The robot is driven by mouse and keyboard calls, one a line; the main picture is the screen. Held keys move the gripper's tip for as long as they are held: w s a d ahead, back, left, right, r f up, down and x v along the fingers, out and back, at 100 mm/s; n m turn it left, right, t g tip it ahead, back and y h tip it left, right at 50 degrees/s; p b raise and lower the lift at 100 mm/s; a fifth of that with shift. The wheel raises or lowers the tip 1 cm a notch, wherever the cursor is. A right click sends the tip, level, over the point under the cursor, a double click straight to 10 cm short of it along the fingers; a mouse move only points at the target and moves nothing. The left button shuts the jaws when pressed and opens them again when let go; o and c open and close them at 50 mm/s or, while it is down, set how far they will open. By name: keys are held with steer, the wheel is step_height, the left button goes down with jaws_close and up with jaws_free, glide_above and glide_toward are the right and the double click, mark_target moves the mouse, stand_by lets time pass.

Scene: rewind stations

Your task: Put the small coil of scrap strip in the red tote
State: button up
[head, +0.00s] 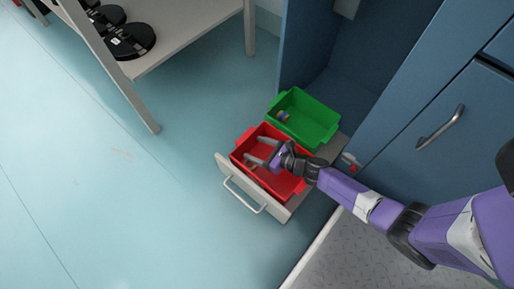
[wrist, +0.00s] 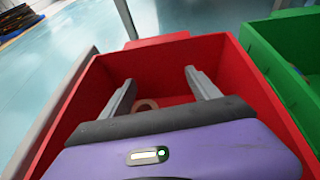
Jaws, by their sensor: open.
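The red tote (head: 290,187) sits in a pulled-out drawer and fills most of the wrist view (wrist: 240,75). A small tan ring that looks like the coil of scrap strip (wrist: 147,104) lies inside the tote, partly hidden by my gripper's body. My gripper (head: 257,151) is over the tote with its fingers reaching into it. In the wrist view the two fingers (wrist: 160,80) are spread wide apart with nothing held between them.
A green tote (head: 318,128) with small coloured items (head: 284,117) stands behind the red one in the same drawer (head: 234,179). A blue cabinet (head: 420,100) rises on the right. A bench (head: 195,40) with black reels (head: 130,40) stands upper left. The floor at left is clear.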

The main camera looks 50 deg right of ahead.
steer(key=p+v, duration=0.2)
steer(key=v, duration=0.5)
steer(key=shift+s+p, duration=0.25)
steer(key=shift+p, duration=0.15)
steer(key=shift+r, duration=0.1)
